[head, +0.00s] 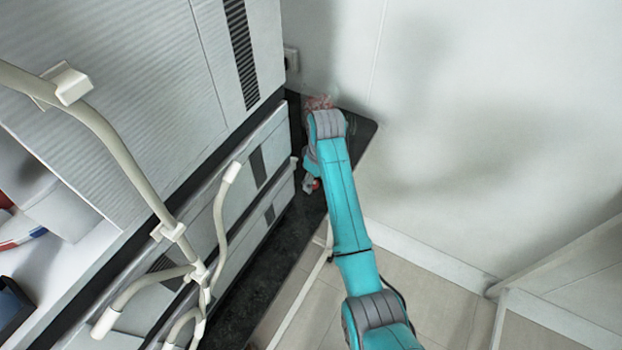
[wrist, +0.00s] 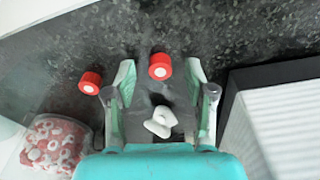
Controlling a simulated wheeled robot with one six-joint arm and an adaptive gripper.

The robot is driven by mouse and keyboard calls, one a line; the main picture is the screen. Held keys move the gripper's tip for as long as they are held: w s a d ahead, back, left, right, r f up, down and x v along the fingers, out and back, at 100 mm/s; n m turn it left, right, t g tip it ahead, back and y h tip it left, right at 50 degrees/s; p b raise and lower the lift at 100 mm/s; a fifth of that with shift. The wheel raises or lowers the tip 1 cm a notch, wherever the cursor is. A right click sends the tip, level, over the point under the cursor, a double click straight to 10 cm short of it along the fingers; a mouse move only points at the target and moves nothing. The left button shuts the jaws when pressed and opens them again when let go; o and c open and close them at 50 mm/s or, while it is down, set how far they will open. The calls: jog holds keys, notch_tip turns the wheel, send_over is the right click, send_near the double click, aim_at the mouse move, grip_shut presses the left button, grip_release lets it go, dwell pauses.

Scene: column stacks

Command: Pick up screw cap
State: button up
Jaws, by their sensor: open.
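My gripper (wrist: 160,64) is open, with its two teal fingers pointing down toward a dark speckled counter. A red cap with a white centre (wrist: 159,72) lies between the fingertips in the wrist view, with space on both sides. A second red cap with a white centre (wrist: 91,82) lies just outside the left finger. A small white piece (wrist: 161,121) of irregular shape shows between the fingers, nearer the palm. I cannot tell which of these is the screw cap. In the head view my arm hides most of the gripper.
A clear container of red and white pieces (wrist: 50,146) stands at the lower left in the wrist view. A ribbed pale box with a dark edge (wrist: 280,120) stands close on the right. In the head view the dark counter (head: 257,270) runs between stacked units and a white wall.

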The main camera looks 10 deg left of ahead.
jog(key=shift+f, duration=0.25)
jog(key=c, duration=0.8)
